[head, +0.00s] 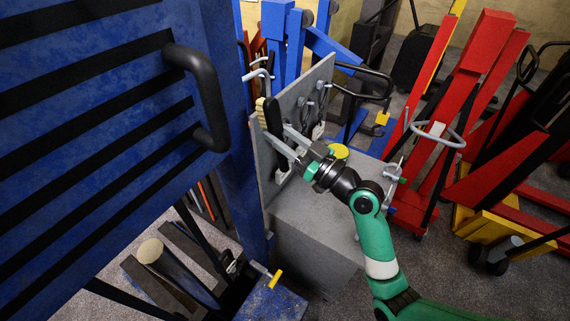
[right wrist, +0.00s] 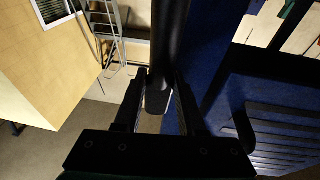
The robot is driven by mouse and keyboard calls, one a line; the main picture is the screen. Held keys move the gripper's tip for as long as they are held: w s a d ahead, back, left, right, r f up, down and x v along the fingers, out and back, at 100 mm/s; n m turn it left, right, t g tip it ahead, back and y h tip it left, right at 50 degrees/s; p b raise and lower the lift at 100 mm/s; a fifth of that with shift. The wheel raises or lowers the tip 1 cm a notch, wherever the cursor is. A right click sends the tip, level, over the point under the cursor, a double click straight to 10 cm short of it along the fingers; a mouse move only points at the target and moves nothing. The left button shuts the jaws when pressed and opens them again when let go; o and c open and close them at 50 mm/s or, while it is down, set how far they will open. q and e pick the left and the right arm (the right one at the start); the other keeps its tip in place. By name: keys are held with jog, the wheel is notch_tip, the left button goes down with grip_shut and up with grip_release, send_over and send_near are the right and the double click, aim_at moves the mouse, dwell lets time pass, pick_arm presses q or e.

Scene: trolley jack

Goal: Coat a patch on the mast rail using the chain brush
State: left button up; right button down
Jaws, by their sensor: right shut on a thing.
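The chain brush has a black handle (head: 272,117) and pale bristles (head: 261,113). My right gripper (head: 282,138) reaches in from the right and is shut on the handle. In the right wrist view the dark handle (right wrist: 168,45) runs between the two fingers (right wrist: 158,88); the bristles cannot be made out there. A blue upright (head: 237,190), which may be the mast rail, stands left of the brush, apart from it. No coated patch can be made out. My left gripper is not in view.
The grey tool board (head: 288,101) with hanging tools stands on a grey cabinet (head: 310,220), with a yellow round lid or tin (head: 339,151) on it. A blue slatted panel with a black handle (head: 205,95) fills the left. Red lift frames (head: 465,80) stand at right.

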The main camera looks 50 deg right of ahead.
jog(key=s+a+r+n+t+y+b, duration=0.1)
jog(key=s+a+r+t+y, duration=0.1)
jog(key=s+a+r, duration=0.4)
jog(key=f+x, duration=0.1)
jog(key=x, duration=0.5)
jog(key=shift+w+d+b, duration=0.3)
jog(key=shift+w+d, duration=0.25)
jog(key=shift+w, duration=0.1)
jog(key=shift+w+a+b, duration=0.1)
jog(key=shift+w+b, duration=0.2)
jog(key=shift+w, duration=0.6)
jog(key=shift+r, duration=0.1)
jog(key=shift+s+r+p, duration=0.1)
jog(key=shift+r+p, duration=1.6)
jog(key=shift+r, duration=0.35)
jog(key=shift+r+p, duration=1.3)
jog(key=shift+r, duration=0.4)
jog(key=shift+r, duration=0.1)
jog(key=shift+r+p, duration=3.1)
jog(key=shift+r, duration=0.65)
jog(key=shift+f+b, duration=5.6)
jog(key=shift+f, duration=0.25)
